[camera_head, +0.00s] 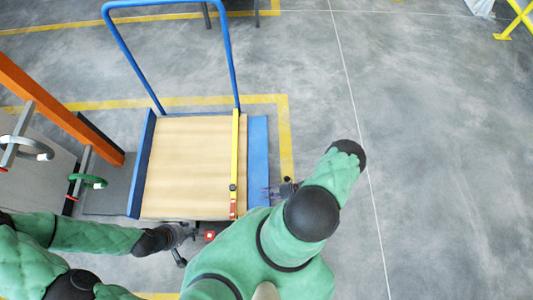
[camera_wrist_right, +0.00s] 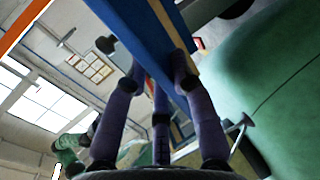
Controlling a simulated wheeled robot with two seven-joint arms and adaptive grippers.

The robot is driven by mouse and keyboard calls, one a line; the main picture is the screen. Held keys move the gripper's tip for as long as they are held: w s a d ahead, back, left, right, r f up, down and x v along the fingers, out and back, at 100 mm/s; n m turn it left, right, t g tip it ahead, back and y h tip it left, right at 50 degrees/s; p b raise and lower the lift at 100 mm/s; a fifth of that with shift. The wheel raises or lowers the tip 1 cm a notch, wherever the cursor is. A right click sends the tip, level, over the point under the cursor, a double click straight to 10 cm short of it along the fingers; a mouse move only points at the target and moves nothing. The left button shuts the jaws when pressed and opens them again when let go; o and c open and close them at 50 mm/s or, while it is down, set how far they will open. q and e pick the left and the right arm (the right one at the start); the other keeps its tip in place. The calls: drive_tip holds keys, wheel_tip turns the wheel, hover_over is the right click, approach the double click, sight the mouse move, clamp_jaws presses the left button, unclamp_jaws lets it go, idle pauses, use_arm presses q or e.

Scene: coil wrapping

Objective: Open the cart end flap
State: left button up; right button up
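The cart (camera_head: 190,165) has a tan wooden bed and a tall blue handle frame at its far end. A blue flap panel (camera_head: 259,150) runs along its right end, beside a yellow bar (camera_head: 235,150) on the bed. My right gripper (camera_head: 272,191) is at the near outer edge of this flap. In the right wrist view its fingers (camera_wrist_right: 160,75) reach to either side of a blue panel edge (camera_wrist_right: 135,25); firm contact cannot be told. My left gripper (camera_head: 186,233) is below the cart's near edge, dark and small, with its finger opening unclear.
Another blue panel (camera_head: 141,165) stands along the cart's left end. An orange post (camera_head: 60,110) and a grey rack with a green ring (camera_head: 90,181) stand at the left. A red knob (camera_head: 210,236) shows near my left gripper.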

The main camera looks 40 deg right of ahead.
drive_tip(key=shift+o, duration=0.2)
drive_tip(key=v, duration=1.2)
